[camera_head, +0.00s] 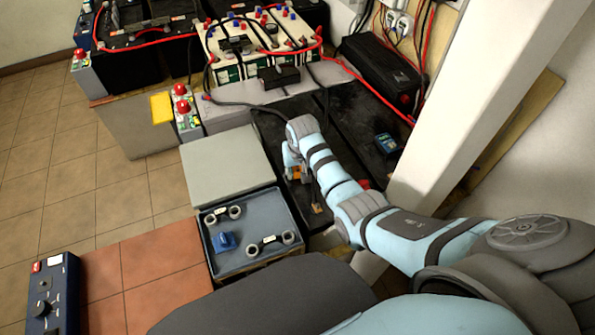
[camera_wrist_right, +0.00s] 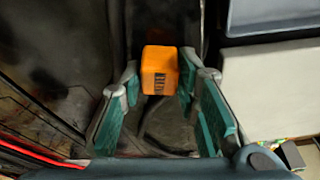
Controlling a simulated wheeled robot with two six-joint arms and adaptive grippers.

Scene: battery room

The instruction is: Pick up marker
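An orange block (camera_wrist_right: 160,70) with dark printing on its side stands on the dark surface (camera_wrist_right: 65,50) in the right wrist view. I see no pen-shaped marker; I cannot tell whether this block is the marker. My right gripper (camera_wrist_right: 158,82) is open, with its green-padded fingers on either side of the block. A small gap shows at the left finger; the right fingertip is very close, and contact is unclear. In the head view my right gripper (camera_head: 294,168) points down over the black top, and a bit of orange shows there. My left gripper is not in view.
A grey-blue tray (camera_head: 222,267) with cable-lug-like parts and a blue piece (camera_head: 225,242) lies in front, beside a grey box (camera_head: 227,165). Batteries with red cables (camera_head: 265,45) stand behind. A blue device (camera_head: 386,143) lies right, near a white post (camera_head: 480,90).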

